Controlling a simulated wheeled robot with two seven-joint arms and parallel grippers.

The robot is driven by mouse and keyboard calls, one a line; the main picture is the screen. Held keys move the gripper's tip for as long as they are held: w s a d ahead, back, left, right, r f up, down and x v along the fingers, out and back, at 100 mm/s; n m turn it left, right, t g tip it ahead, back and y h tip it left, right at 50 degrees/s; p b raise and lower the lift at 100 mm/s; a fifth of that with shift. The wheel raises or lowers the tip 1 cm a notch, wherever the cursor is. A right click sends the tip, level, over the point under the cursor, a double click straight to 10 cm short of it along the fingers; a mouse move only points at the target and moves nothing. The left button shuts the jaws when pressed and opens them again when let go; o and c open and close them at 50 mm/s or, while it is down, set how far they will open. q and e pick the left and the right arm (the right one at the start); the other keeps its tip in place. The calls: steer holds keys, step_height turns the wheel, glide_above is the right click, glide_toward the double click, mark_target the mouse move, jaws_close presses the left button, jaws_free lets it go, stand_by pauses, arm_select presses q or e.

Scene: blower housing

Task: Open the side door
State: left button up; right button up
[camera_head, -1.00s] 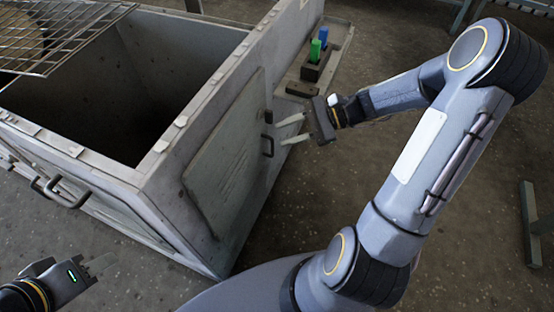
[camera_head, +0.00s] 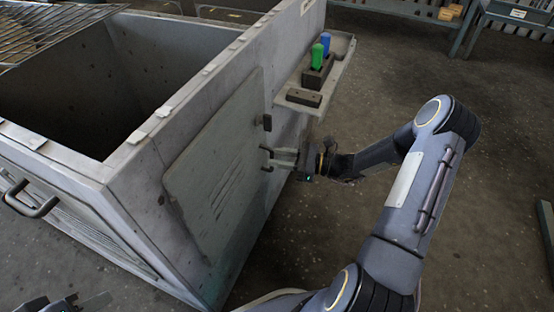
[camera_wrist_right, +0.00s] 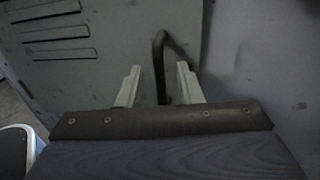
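The side door (camera_head: 215,165) is a grey slatted panel on the right wall of the metal housing (camera_head: 145,170); it looks shut. Its dark bar handle (camera_wrist_right: 159,60) stands upright in the right wrist view.
A side shelf (camera_head: 342,50) holds a block with a green and a blue handle (camera_head: 325,40). A wire grate (camera_head: 45,30) lies over the open top. The floor right of the housing is clear near the door.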

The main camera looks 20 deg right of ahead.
steer(key=shift+w+a, duration=0.3)
steer(key=shift+a, duration=0.1)
steer(key=shift+c, duration=0.3)
jaws_close()
steer(key=shift+s+d, duration=0.1)
